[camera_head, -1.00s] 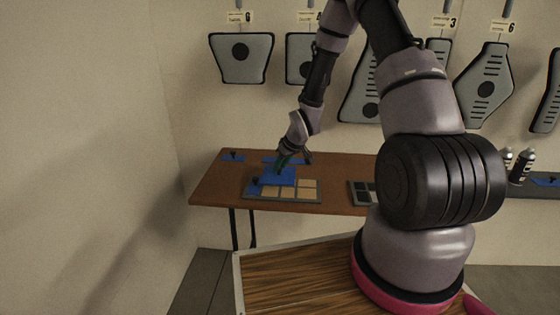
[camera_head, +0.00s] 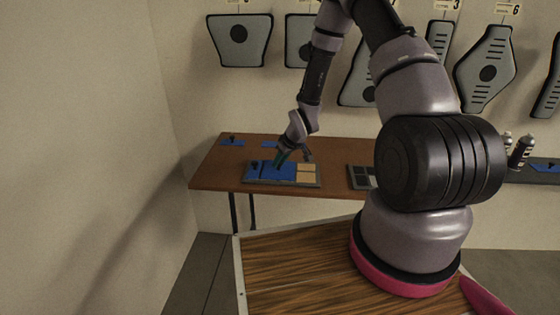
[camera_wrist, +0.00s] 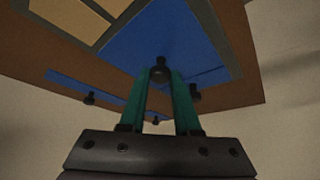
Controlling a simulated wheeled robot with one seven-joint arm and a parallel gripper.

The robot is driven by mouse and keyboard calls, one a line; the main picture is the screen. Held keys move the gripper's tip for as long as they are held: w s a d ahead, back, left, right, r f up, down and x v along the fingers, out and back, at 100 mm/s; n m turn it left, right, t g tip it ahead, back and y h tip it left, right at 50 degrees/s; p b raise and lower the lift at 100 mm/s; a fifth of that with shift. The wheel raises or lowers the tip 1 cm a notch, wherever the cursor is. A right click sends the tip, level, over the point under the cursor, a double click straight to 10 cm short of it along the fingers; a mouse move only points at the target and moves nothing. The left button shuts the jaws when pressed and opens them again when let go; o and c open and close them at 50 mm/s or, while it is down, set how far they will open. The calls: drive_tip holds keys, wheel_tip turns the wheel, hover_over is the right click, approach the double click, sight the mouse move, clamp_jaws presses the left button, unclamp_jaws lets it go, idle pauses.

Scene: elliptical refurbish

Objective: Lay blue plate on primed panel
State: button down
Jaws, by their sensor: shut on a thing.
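The primed panel is a grey-framed board with tan squares (camera_head: 307,174) on the brown table. My gripper (camera_head: 281,160) is over its middle; in the wrist view its green fingers (camera_wrist: 160,76) are shut on the black knob of a blue plate (camera_wrist: 150,42). This plate (camera_head: 280,173) lies flat over the panel's middle squares, between a second blue plate (camera_head: 255,171) on the left end and bare tan squares on the right. It looks level with the panel; I cannot tell whether it fully touches. The wrist view also shows bare tan squares (camera_wrist: 70,17).
More blue plates with black knobs (camera_head: 232,142) lie along the table's back edge, one (camera_head: 270,144) partly behind my arm. A dark tray (camera_head: 362,176) stands to the right of the panel. Grey panels (camera_head: 240,42) hang on the wall. The table's left front is clear.

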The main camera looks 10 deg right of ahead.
drive_tip(key=shift+f, duration=0.2)
idle(0.4)
drive_tip(key=c, duration=0.5)
unclamp_jaws()
drive_tip(key=shift+c, duration=0.2)
drive_tip(key=v, duration=1)
drive_tip(key=shift+s+r, duration=0.15)
drive_tip(key=shift+r, duration=0.25)
drive_tip(key=shift+d, duration=0.1)
